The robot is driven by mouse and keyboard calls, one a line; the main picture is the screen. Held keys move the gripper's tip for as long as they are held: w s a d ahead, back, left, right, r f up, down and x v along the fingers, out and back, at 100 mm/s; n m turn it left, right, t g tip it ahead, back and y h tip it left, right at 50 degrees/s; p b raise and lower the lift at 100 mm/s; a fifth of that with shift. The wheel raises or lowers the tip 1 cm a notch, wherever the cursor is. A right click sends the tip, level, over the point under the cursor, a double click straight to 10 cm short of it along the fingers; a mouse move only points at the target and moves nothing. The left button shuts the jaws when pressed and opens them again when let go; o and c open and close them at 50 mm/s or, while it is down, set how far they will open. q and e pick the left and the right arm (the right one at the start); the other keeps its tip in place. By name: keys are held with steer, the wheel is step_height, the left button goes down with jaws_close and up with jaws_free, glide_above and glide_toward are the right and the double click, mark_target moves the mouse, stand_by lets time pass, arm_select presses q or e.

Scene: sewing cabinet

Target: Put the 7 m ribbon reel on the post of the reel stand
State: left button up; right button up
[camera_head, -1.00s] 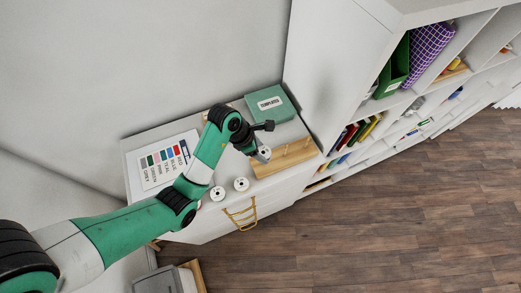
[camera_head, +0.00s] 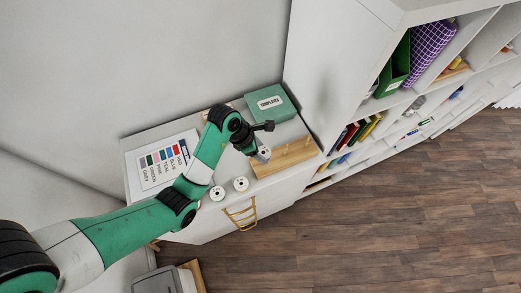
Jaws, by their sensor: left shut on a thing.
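My left gripper (camera_head: 256,149) is shut on a small white reel (camera_head: 264,154) over the left part of the wooden reel stand (camera_head: 290,160). I cannot tell whether this reel touches the stand or a post. The arm hides part of the grip and the stand's left end. Thin posts rise from the stand. Two more white reels lie on the cabinet top near its front edge, one at the left (camera_head: 217,193) and one at the right (camera_head: 241,184). The length markings are too small to read. My right gripper is not in view.
A green box labelled TEMPLATES (camera_head: 270,103) stands behind the reel stand. A colour chart (camera_head: 163,162) lies at the left of the cabinet top. A tall shelf (camera_head: 335,80) borders the right side. Yellow handles (camera_head: 241,214) hang on the cabinet front.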

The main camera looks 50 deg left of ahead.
arm_select(q)
steer(key=shift+f+b, duration=1.2)
steer(key=shift+f, duration=0.1)
steer(key=o, duration=1.4)
steer(key=p+v, duration=0.7)
steer(key=v, duration=0.4)
steer(key=shift+r, duration=0.3)
steer(key=shift+s, duration=0.15)
